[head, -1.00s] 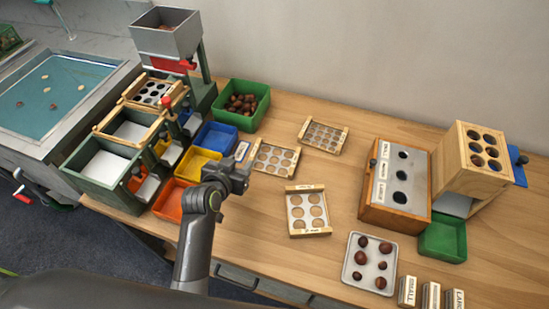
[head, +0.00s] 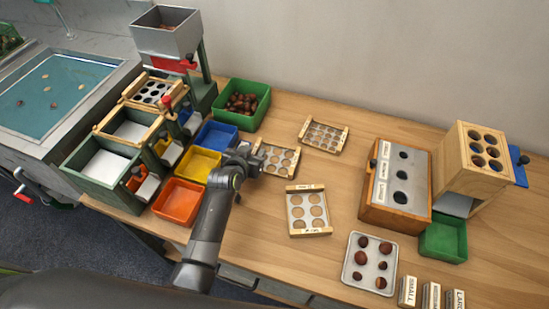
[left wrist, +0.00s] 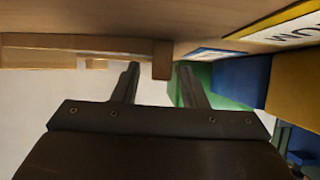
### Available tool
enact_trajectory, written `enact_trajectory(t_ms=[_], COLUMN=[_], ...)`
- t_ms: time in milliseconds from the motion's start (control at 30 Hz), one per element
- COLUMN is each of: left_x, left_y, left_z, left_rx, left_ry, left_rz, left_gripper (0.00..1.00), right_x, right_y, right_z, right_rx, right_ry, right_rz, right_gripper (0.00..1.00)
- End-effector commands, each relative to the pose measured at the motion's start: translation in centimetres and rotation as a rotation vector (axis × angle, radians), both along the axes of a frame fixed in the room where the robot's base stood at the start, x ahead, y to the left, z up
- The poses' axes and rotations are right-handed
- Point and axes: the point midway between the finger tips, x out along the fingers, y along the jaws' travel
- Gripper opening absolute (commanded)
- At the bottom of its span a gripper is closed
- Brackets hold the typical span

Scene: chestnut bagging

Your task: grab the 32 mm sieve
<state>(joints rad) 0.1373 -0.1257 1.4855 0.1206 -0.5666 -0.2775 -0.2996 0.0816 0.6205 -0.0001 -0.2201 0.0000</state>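Three wooden-framed sieves with round holes lie on the table in the head view: one by my left gripper (head: 277,158), one behind it (head: 323,135) and one nearer the front with larger holes (head: 308,211). Their size marks are too small to read, so I cannot tell which is 32 mm. My left gripper (head: 256,163) is at the left end of the first sieve. In the left wrist view its fingers (left wrist: 160,78) are apart, with the end of a wooden bar (left wrist: 162,58) between or just beyond the tips. Contact is unclear. My right gripper is out of view.
Blue (head: 216,137), yellow (head: 198,164) and orange (head: 179,202) bins stand left of my gripper. A green bin of chestnuts (head: 241,119) is behind. A wooden box with a holed plate (head: 402,180) and a chestnut tray (head: 349,274) stand right. Table between the sieves is clear.

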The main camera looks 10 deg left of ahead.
Motion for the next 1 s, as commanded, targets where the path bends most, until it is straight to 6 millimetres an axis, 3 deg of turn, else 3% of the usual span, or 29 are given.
enact_trajectory(t_ms=[300, 600, 1000], left_x=[0.29, 0.27, 0.32], left_y=[-0.04, -0.05, -0.08], left_z=[-0.17, -0.17, 0.45], left_rx=[0.0, 0.0, 0.0], left_ry=[0.0, 0.0, -0.002], left_rz=[0.001, 0.0, 0.0], left_gripper=[0.39, 0.0, 0.0], right_x=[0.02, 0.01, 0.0], right_y=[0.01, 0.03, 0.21], right_z=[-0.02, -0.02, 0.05], right_rx=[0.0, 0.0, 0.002], right_ry=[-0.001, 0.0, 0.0], right_rz=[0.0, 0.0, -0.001], right_gripper=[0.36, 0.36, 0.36])
